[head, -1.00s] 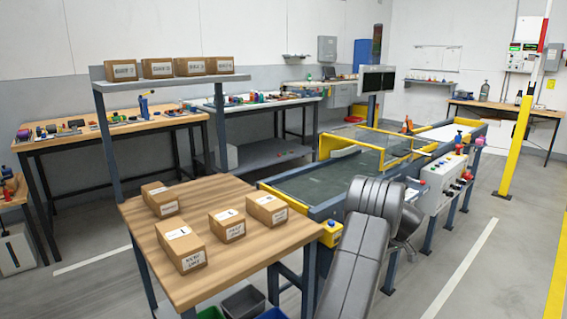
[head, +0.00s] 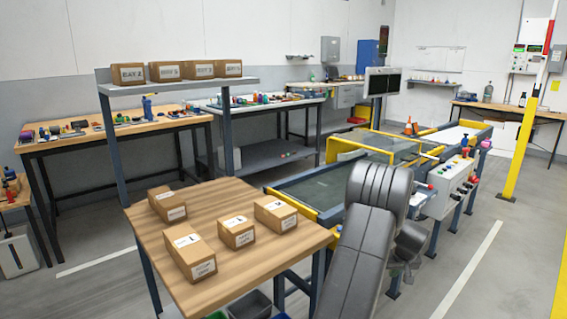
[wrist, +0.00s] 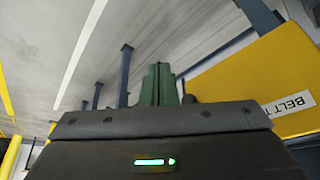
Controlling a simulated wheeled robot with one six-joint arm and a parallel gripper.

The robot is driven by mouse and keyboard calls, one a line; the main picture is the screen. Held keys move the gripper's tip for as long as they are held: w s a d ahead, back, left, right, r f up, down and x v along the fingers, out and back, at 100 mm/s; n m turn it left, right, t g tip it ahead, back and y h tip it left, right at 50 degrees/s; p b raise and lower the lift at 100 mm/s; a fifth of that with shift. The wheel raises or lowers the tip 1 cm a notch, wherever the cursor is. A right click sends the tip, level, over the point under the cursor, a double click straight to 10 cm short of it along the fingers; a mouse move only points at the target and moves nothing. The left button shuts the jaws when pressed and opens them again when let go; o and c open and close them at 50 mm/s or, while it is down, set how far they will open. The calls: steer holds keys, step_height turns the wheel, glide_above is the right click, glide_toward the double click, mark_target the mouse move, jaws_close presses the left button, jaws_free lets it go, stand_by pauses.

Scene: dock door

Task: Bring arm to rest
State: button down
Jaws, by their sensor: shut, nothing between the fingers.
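My arm (head: 365,240) rises folded in front of the conveyor in the head view, with its bend at the top. The end of the arm hangs down on the right side, mostly hidden behind the upper link, and the fingers cannot be made out there. In the wrist view my gripper (wrist: 159,75) shows two green fingers pressed together, with nothing between them. The fingers point out over grey floor, beside a yellow panel (wrist: 240,85) with a BELT label.
A wooden table (head: 290,255) with several cartons stands left of the arm. The conveyor (head: 320,188) and its control box (head: 452,190) stand close behind it. A yellow post (head: 520,150) stands at the right. Open floor (head: 490,275) lies to the right.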

steer(key=s+a+m+h+b, duration=0.2)
steer(key=s+a+m, duration=0.2)
steer(key=s, duration=0.7)
steer(key=shift+a+m+g, duration=0.2)
steer(key=shift+m+g, duration=0.2)
steer(key=shift+m, duration=0.7)
steer(key=shift+a, duration=0.1)
